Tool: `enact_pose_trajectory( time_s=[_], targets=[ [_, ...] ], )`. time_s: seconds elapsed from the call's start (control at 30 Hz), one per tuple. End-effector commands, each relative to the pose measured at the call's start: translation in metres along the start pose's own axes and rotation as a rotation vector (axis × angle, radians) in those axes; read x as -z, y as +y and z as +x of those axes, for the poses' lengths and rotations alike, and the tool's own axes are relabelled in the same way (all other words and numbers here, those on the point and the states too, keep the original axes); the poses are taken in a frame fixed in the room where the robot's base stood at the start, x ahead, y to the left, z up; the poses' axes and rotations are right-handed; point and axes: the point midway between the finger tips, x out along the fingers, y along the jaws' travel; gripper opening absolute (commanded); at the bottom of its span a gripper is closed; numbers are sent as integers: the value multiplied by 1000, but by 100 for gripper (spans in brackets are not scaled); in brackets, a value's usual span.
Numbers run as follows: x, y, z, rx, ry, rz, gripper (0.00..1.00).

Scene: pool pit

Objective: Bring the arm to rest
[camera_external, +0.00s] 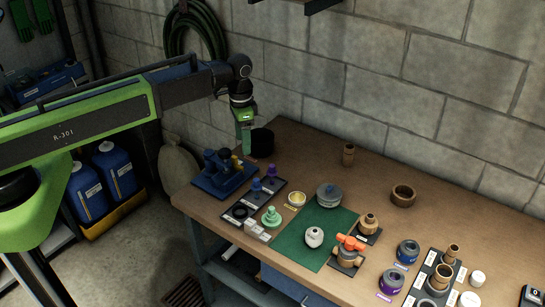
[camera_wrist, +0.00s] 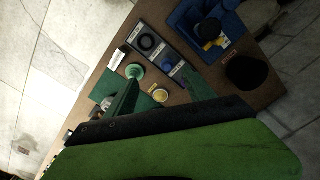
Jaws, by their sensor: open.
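My arm reaches in from the left in the external view, a green and black link marked R-301. My gripper (camera_external: 246,140) points down above the back left part of the wooden workbench (camera_external: 290,150), near a black cup-like container (camera_external: 262,142). In the wrist view my gripper (camera_wrist: 162,92) shows two green fingers spread wide apart with nothing between them. Beyond the fingers lie the bench items, including a pale green fitting (camera_wrist: 135,71) and a small yellow-rimmed bowl (camera_wrist: 160,95). Whether the gripper touches anything is not visible, but it appears above the bench.
A blue tool holder (camera_external: 225,175) stands at the bench's left end. Several fittings crowd the right front. A block wall (camera_external: 400,70) runs behind; bare bench lies along the back.

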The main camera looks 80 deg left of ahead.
Motion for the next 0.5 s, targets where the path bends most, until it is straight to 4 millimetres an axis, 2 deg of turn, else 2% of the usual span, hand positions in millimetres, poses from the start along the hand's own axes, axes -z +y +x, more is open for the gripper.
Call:
enact_pose_trajectory(
  time_s=[0.03, 0.13, 0.2, 0.3, 0.4, 0.43, 0.5],
  targets=[
    [-1, 44, 48, 0, 0, 66, 62],
    [-9, 122, 90, 0, 0, 172, 62],
    [-23, 174, 119, 0, -1, 231, 62],
    [-50, 234, 151, 0, -1, 286, 62],
    [-81, 270, 170, 0, -1, 292, 62],
    [-90, 274, 170, 0, -1, 278, 62],
    [-102, 269, 158, 0, 0, 214, 62]
  ],
)
